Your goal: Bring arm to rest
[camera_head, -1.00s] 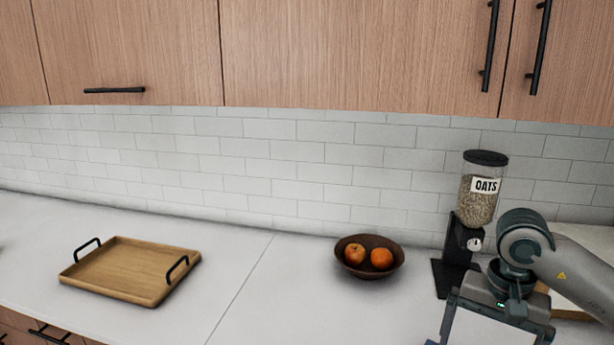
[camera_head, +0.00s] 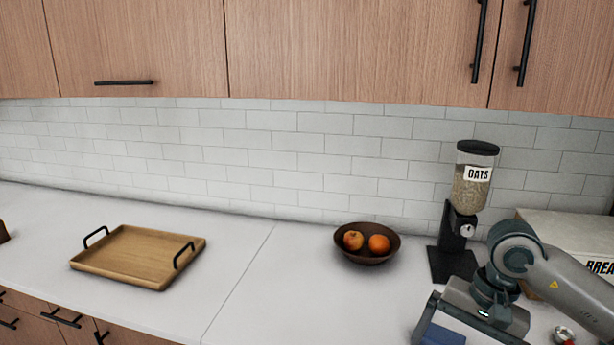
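My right arm (camera_head: 560,275) comes in from the right edge, over the right end of the counter. Its wrist is bent downward in front of the oats dispenser. The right gripper's body (camera_head: 480,318) shows at the bottom right, but its fingertips are cut off or hidden, so I cannot tell whether it is open or holds anything. A flat blue surface (camera_head: 442,334) shows at the gripper's lower left; I cannot tell what it belongs to. My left gripper and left arm are not in view.
A wooden tray (camera_head: 101,268) with black handles lies on the left counter (camera_head: 235,280). A dark bowl (camera_head: 368,259) with two orange fruits stands mid-right. The oats dispenser (camera_head: 472,188) and a bread box (camera_head: 570,235) stand behind my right arm. Wooden cabinets (camera_head: 350,50) hang above.

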